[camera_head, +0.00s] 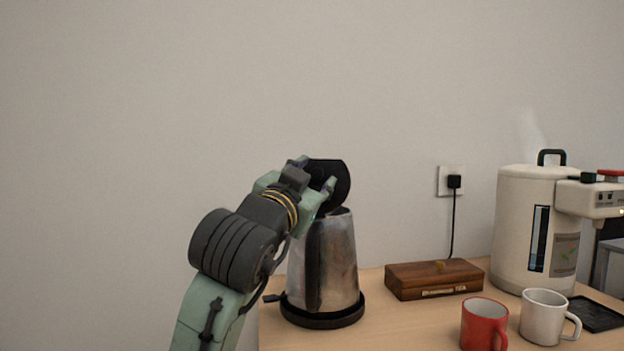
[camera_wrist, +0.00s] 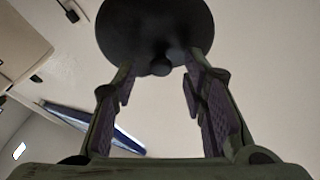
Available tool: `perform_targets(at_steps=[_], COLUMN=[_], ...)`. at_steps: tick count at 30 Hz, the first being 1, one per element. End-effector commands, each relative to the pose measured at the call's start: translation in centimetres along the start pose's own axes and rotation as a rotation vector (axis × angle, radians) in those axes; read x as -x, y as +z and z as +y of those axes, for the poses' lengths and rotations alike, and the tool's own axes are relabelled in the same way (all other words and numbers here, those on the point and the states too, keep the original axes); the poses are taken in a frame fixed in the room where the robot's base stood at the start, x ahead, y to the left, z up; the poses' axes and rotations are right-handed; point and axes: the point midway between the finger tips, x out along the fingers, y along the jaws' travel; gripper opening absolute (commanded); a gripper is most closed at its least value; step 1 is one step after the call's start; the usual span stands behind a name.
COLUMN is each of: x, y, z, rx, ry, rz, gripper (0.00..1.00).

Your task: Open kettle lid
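The kettle (camera_head: 340,262) is brushed metal with a dark handle and stands upright on its black base at the table's left end. Its round black lid (camera_head: 338,180) is tipped up steeply above the rim, so the kettle's mouth looks uncovered. My gripper (camera_head: 322,187) is at the lid's left side, above the kettle, and partly hides the lid. In the wrist view the lid (camera_wrist: 150,28) fills the top middle, just past the fingertips. My gripper (camera_wrist: 160,82) has its fingers apart there. A small dark knob on the lid shows between them, with gaps at both sides.
A wooden box (camera_head: 432,278) lies right of the kettle. A red mug (camera_head: 483,325) and a white mug (camera_head: 543,315) stand at the front right. A large white water boiler (camera_head: 522,225) steams behind them. A black plug (camera_head: 454,181) sits in the wall socket.

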Motion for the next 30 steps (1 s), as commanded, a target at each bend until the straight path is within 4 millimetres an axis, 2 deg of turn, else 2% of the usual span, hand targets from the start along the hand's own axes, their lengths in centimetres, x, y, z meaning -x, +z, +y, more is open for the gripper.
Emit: perform_targets(at_steps=[4, 7, 15, 21, 25, 30], x=[0.6, 2.0, 7.8, 10.9, 11.8, 12.1], y=[0.0, 0.0, 0.0, 0.0, 0.0, 0.0], z=[0.0, -0.1, -0.1, -0.1, 0.0, 0.0], rx=[0.000, 0.000, -0.001, 0.000, 0.000, 0.000], ry=[-0.001, -0.002, -0.003, -0.001, -0.001, 0.001], rz=[0.001, 0.001, 0.002, 0.001, 0.000, -0.001], gripper=[0.39, 0.39, 0.39, 0.39, 0.39, 0.39])
